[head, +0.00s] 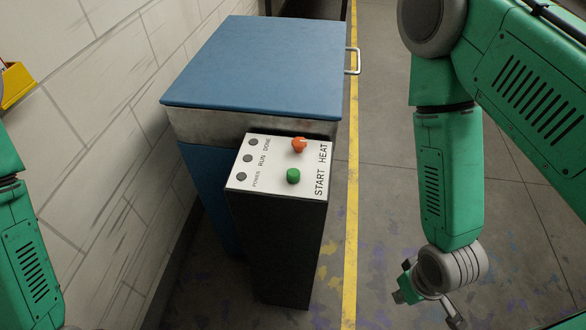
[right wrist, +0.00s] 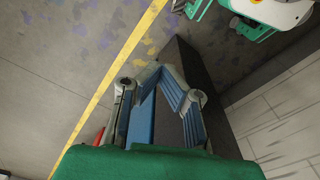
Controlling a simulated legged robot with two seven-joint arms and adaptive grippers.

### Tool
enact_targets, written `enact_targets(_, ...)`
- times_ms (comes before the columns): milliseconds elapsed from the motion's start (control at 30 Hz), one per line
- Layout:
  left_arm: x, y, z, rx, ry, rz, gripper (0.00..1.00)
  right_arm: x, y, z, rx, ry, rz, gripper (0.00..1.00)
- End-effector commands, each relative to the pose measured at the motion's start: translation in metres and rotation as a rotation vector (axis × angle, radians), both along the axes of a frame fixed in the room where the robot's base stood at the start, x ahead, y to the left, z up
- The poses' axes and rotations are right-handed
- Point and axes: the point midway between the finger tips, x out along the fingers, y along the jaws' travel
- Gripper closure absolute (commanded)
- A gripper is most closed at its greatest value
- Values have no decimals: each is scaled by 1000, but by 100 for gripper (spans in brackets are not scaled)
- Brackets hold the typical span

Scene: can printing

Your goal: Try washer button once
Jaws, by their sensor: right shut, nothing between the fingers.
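The washer is a box with a blue lid (head: 265,65) against the left wall. In front of it a dark pedestal (head: 275,245) carries a tilted white panel (head: 270,178). My left gripper is out of view.
A yellow floor line (head: 350,200) runs just right of the washer. A metal handle (head: 354,61) sticks out from the lid's right side. A white block wall (head: 90,130) bounds the left, with a yellow bin (head: 14,86) on it. The floor to the right is clear.

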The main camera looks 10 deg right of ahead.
Motion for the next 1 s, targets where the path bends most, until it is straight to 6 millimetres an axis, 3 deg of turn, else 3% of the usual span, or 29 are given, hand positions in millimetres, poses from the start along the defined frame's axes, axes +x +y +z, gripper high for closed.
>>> enact_targets(433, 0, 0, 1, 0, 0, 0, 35, 0, 1, 1, 2, -3, -1, 100)
enact_targets(567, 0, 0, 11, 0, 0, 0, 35, 8, 13, 13, 37, -21, -6, 100)
enact_targets(767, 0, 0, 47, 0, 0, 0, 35, 53, 63, 59, 174, -106, -25, 100)
enact_targets(1000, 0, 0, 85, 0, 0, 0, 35, 120, 120, 133, 341, -240, -40, 100)
